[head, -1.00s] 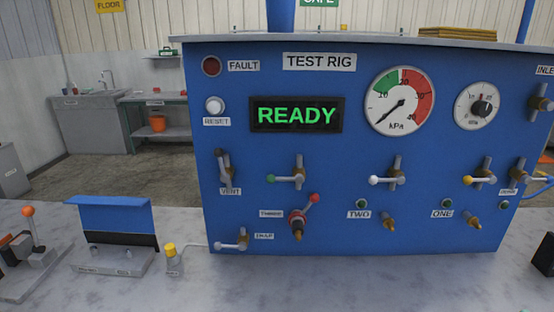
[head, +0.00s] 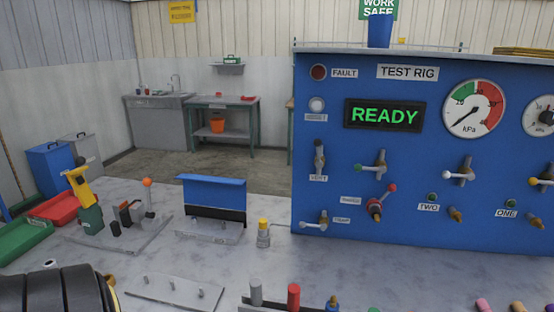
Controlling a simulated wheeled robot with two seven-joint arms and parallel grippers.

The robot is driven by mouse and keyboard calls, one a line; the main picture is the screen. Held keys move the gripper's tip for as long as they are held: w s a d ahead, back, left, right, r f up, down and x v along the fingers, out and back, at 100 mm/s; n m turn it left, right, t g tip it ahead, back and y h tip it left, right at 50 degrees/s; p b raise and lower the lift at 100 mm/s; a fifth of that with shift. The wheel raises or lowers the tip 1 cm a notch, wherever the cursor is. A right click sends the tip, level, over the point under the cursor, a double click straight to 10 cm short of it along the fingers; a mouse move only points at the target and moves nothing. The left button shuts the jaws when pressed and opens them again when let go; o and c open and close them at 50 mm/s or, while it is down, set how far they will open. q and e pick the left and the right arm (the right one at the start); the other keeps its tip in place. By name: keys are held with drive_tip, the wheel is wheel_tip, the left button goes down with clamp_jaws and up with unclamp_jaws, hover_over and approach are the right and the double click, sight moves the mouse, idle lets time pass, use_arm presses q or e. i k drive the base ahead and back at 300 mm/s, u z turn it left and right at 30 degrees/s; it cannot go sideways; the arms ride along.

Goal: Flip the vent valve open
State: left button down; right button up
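The vent valve (head: 319,158) is on the left part of the blue test rig panel (head: 340,200), just above the VENT label (head: 318,178). It is small in the head view. Its short lever stands about upright along the panel, with a dark knob at the top. Nothing touches it. Neither of my grippers is in view. A dark rounded part at the lower left corner looks like a piece of my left arm, with no fingers showing.
The display (head: 384,115) reads READY. A pale-handled valve (head: 316,222) and a green-handled valve (head: 373,166) sit near the vent valve. A yellow-capped fitting (head: 263,233) and a blue-topped stand (head: 212,200) are left of the rig. The bench front holds pegs (head: 293,296).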

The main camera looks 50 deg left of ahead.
sight(317, 142)
drive_tip(key=u, duration=1.95)
drive_tip(key=i, duration=0.1)
drive_tip(key=z, duration=1.2)
